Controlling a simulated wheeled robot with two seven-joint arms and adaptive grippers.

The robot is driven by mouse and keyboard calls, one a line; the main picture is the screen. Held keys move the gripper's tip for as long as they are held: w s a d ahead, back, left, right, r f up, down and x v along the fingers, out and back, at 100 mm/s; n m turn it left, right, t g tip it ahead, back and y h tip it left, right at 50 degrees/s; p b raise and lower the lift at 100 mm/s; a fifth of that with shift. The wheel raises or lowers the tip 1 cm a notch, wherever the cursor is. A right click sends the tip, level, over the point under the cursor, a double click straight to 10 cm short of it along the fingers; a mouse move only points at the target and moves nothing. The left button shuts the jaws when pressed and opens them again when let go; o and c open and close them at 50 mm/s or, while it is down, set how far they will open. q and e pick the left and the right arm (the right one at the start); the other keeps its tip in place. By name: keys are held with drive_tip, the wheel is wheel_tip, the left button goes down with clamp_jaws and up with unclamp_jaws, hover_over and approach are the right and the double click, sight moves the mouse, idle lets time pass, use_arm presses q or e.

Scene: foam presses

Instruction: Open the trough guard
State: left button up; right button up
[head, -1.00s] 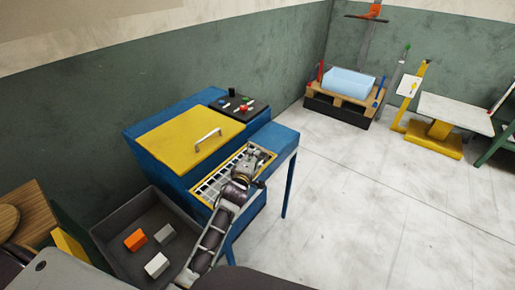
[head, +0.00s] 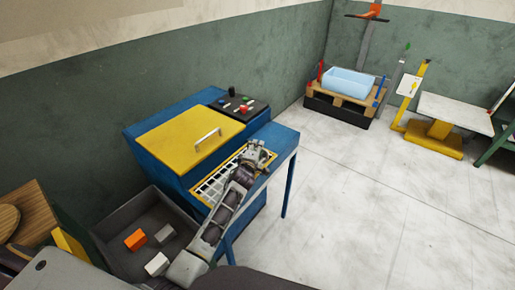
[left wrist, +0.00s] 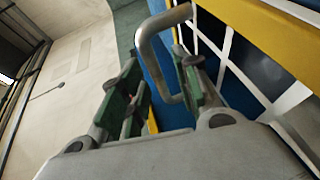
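The trough guard (head: 208,190) is a pale grid in a yellow frame, lying over the front of the blue press beside its yellow lid. The left wrist view shows its white bars (left wrist: 240,58) close up. A grey U-shaped handle (left wrist: 147,48) stands beside the grid there; in the head view my gripper hides it. My left gripper (head: 262,150) is at the guard's far right end. In the left wrist view its green-padded fingers (left wrist: 160,90) are apart, with part of the handle between them and no clear grip on it. My right gripper is out of view.
The yellow lid (head: 168,143) with its own metal handle (head: 208,139) lies behind the guard. A control box (head: 252,107) stands behind. A dark bin (head: 125,215) holds several blocks at left. Open floor lies to the right (head: 350,200).

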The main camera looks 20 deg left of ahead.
use_arm(q)
drive_tip(key=shift+w+f, duration=0.1)
drive_tip(key=shift+w, duration=0.5)
clamp_jaws()
